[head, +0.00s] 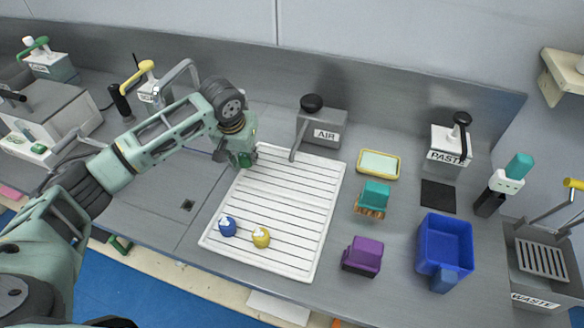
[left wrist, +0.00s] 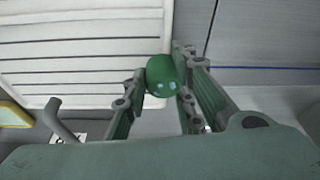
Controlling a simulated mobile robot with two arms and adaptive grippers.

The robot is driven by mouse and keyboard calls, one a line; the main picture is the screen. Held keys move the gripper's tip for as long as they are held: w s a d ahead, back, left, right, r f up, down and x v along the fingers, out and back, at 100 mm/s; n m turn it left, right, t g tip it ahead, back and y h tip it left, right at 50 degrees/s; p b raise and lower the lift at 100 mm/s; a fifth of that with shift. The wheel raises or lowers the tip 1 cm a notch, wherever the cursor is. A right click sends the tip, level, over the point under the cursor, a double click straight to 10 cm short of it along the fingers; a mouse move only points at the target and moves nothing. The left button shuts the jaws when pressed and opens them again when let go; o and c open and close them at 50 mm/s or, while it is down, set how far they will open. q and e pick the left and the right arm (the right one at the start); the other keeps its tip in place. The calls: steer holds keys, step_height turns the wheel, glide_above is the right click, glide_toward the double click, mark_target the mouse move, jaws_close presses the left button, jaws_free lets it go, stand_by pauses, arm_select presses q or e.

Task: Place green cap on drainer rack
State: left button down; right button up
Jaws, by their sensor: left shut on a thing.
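The green cap (left wrist: 163,75) is a small dark green round piece with pale marks. It sits between the two fingers of my left gripper (left wrist: 160,84), which is shut on it. In the head view, my left gripper (head: 243,160) is at the upper left corner of the white ribbed drainer rack (head: 290,200), and the cap is mostly hidden by the fingers. In the left wrist view, the rack (left wrist: 80,50) lies behind the cap. I cannot tell whether the cap touches it. My right gripper is not in view.
A blue cap (head: 228,227) and a yellow cap (head: 261,238) rest on the rack's front part. The AIR box (head: 322,128) stands behind the rack. A yellow-rimmed tray (head: 378,164), teal brush (head: 374,197), purple block (head: 362,256) and blue bin (head: 444,245) are to the right. The rack's middle is clear.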

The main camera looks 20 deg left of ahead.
arm_select(q)
steer(key=d+p, duration=0.1)
steer(key=d, duration=0.7)
steer(key=shift+s+d+r+p, duration=0.1)
steer(key=shift+r+p, duration=0.05)
steer(key=shift+p, duration=0.2)
steer(key=shift+d, duration=0.85)
steer(key=d+p, duration=0.1)
steer(key=d, duration=0.2)
steer(key=shift+s, duration=0.1)
steer(key=shift+f+p, duration=0.4)
steer(key=shift+f, duration=0.4)
steer(key=shift+a+f, duration=0.1)
steer(key=shift+a, duration=0.05)
steer(key=c, duration=1.4)
jaws_free()
steer(key=shift+f, duration=0.1)
steer(key=shift+c, duration=0.2)
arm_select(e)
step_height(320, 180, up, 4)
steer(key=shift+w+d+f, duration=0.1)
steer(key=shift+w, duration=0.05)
